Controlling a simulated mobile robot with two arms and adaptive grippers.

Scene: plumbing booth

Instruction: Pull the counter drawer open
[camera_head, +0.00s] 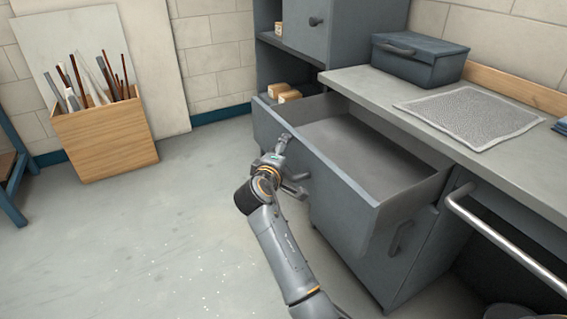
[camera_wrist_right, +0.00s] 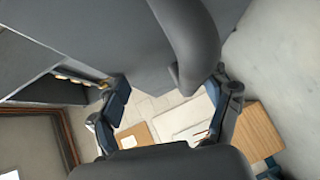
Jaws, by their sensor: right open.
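The counter drawer (camera_head: 357,150) is grey, stands well out from under the worktop, and looks empty inside. Its front panel faces the lower left in the head view. My right gripper (camera_head: 288,166) is at that panel, with the arm reaching up from the bottom. In the right wrist view, my right gripper (camera_wrist_right: 165,100) has its two dark fingers spread apart. A thick, curved grey drawer handle (camera_wrist_right: 192,45) comes down close to the fingers, nearer the right one. I cannot tell whether they touch. My left gripper is out of view.
The worktop (camera_head: 372,88) carries a dark blue box (camera_head: 415,60) and a grey mesh mat (camera_head: 470,117). A cabinet door with a handle (camera_head: 402,238) is below the drawer. A wooden bin (camera_head: 105,140) stands at the left wall.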

